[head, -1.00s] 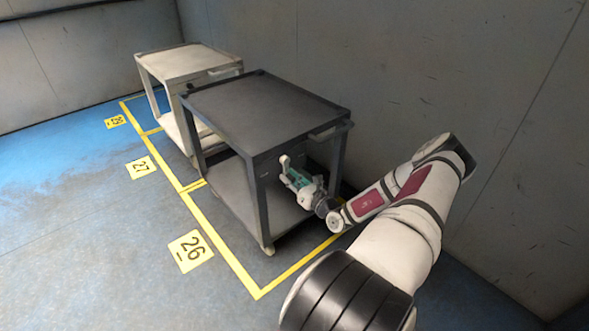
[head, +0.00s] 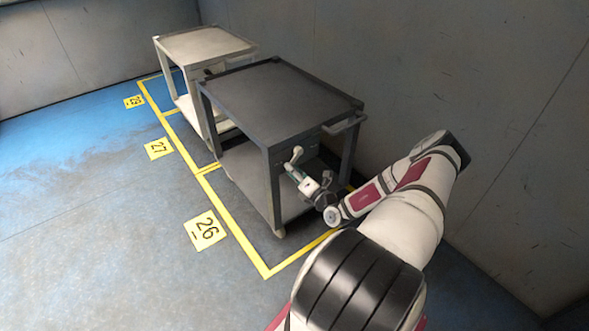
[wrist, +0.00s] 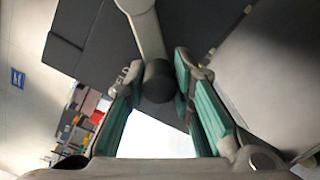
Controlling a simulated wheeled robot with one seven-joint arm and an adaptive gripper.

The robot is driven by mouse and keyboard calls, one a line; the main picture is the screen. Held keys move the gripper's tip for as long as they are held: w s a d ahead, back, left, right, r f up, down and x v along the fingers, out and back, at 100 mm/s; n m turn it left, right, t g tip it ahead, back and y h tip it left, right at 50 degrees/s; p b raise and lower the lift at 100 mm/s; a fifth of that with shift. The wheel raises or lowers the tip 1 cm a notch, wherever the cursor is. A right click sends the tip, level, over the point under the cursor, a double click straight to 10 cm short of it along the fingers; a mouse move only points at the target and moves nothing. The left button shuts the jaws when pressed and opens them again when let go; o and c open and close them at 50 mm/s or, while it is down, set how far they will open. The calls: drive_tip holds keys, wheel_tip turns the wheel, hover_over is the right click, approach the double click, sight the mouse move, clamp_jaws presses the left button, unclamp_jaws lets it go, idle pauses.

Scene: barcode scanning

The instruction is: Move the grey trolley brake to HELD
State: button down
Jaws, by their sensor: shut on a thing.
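The dark grey trolley (head: 285,95) stands in the nearest floor bay. Its brake lever (head: 297,153) is a pale arm on the front face below the top. In the wrist view the lever (wrist: 142,30) comes down from the top edge and ends in a dark round knob (wrist: 158,82). My gripper (head: 296,172) is at the lever, its green-padded fingers (wrist: 158,92) either side of the knob and shut on it. The lever's exact setting cannot be told.
A pale trolley (head: 205,45) stands behind the grey one. Yellow floor lines and number plates, such as 26 (head: 206,230), lie on the left. A grey wall (head: 460,80) runs close on the right. The blue floor (head: 90,200) at left is clear.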

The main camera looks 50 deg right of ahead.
drive_tip(key=shift+w+a, duration=0.25)
drive_tip(key=shift+a, duration=0.5)
drive_tip(key=c, duration=1.4)
unclamp_jaws()
drive_tip(key=shift+d+r, duration=0.1)
drive_tip(key=shift+d, duration=0.05)
drive_tip(key=shift+s, duration=0.1)
drive_tip(key=shift+s, duration=0.2)
drive_tip(key=v, duration=1.1)
drive_tip(key=shift+s, duration=0.25)
